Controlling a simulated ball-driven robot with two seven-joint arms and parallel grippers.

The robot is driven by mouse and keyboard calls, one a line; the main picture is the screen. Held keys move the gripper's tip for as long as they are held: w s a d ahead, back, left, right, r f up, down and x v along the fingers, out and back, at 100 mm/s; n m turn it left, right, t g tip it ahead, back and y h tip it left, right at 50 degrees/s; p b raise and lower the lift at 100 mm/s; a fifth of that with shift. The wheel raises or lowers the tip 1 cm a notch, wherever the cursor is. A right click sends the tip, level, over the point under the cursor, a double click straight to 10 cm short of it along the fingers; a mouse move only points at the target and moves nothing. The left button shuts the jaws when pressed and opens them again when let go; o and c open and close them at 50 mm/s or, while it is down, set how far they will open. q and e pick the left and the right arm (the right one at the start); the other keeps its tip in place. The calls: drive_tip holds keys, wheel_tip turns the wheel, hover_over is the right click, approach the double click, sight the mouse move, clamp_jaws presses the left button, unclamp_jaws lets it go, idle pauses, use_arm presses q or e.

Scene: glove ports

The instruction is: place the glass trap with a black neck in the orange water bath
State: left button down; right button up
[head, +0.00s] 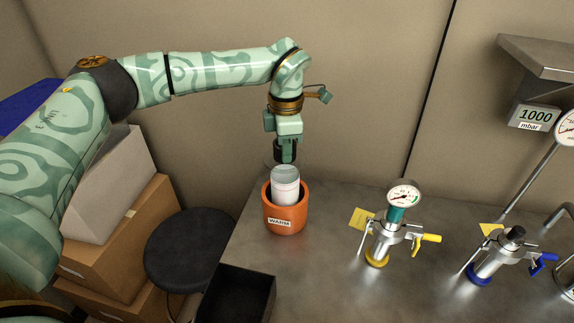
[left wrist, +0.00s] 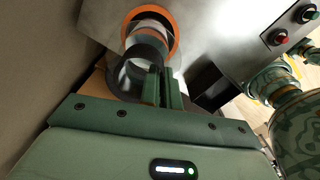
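The glass trap (head: 285,188) is a clear and white cylinder with a black neck (head: 280,152). It stands about upright, with its lower part inside the orange water bath (head: 284,219), which bears a "WARM" label. Whether it touches the bottom is hidden. My left gripper (head: 288,158) is directly above the bath, its fingers closed on the black neck. In the left wrist view the black neck ring (left wrist: 126,72) is at the fingers (left wrist: 161,72), with the orange bath rim (left wrist: 176,32) behind it. My right gripper is not in view.
A black open bin (head: 237,292) is at the bench's front left. A gauge-topped fitting with a yellow handle (head: 390,240) and one with a blue handle (head: 500,255) stand to the right. A stool (head: 188,250) and boxes (head: 120,232) are left of the bench.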

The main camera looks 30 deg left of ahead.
use_arm(q)
wheel_tip(320, 180, down, 4)
drive_tip(key=shift+f+b, duration=0.1)
drive_tip(key=shift+b, duration=0.45)
drive_tip(key=shift+r, duration=0.2)
drive_tip(key=shift+f, duration=0.15)
drive_tip(key=c, duration=1.6)
unclamp_jaws()
wheel_tip(320, 180, up, 12)
drive_tip(key=p, duration=0.3)
